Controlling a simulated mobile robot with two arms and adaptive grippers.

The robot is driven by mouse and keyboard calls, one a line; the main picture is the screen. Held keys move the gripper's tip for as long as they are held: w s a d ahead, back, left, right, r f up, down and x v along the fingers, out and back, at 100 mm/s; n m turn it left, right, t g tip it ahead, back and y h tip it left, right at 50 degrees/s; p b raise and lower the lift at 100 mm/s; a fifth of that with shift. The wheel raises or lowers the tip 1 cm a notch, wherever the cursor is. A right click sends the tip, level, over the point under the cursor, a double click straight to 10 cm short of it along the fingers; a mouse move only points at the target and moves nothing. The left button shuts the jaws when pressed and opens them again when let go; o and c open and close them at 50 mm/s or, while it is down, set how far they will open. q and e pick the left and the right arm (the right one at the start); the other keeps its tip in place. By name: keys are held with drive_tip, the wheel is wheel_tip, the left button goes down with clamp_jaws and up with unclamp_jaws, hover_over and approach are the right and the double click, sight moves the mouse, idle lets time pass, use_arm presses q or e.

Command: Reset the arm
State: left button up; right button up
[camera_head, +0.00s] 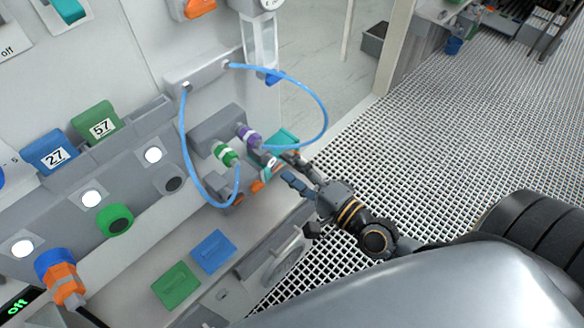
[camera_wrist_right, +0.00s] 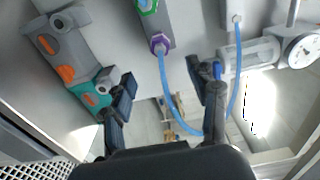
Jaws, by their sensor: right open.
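My right gripper (camera_head: 294,171) is in the middle of the head view, reaching in from the lower right toward the panel. In the right wrist view its two fingers (camera_wrist_right: 165,95) are spread wide with nothing gripped between them. A blue hose (camera_wrist_right: 180,122) shows in the gap between the fingers in that view, but I cannot tell how near it is. Purple (camera_head: 249,136) and green (camera_head: 225,154) connectors on the panel sit left of the gripper. A teal block (camera_head: 284,141) is just behind the fingertips. My left gripper is not in view.
A blue hose (camera_head: 322,105) loops from the panel close above the gripper. Blue (camera_head: 213,251) and green (camera_head: 176,286) plates lie on the ledge. The grated floor (camera_head: 420,150) to the right is open.

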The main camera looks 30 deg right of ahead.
idle(0.5)
drive_tip(key=s+d+f+n+g+h+b, duration=0.1)
drive_tip(key=s+d+f+n+g, duration=0.15)
drive_tip(key=f, duration=1.05)
drive_tip(key=s+d+f+n+g+h+b, duration=0.1)
drive_tip(key=s+d+f+n+g+h, duration=0.15)
drive_tip(key=f, duration=1.05)
drive_tip(key=s+d+f+n+g+h+b, duration=0.1)
drive_tip(key=s+f+n+g+b, duration=0.15)
drive_tip(key=f, duration=1.05)
drive_tip(key=s+f+n+g+h+b, duration=0.1)
drive_tip(key=s+f+n+g, duration=0.3)
drive_tip(key=s+f, duration=0.6)
drive_tip(key=s+a+f+n+g, duration=0.1)
drive_tip(key=s+f+n+g, duration=0.3)
drive_tip(key=s+f, duration=0.7)
drive_tip(key=s+n, duration=0.1)
drive_tip(key=s, duration=0.3)
drive_tip(key=shift+s+f+h+b, duration=0.15)
drive_tip(key=shift+s+h+b, duration=0.15)
drive_tip(key=shift+h+b, duration=0.1)
drive_tip(key=shift+g, duration=0.25)
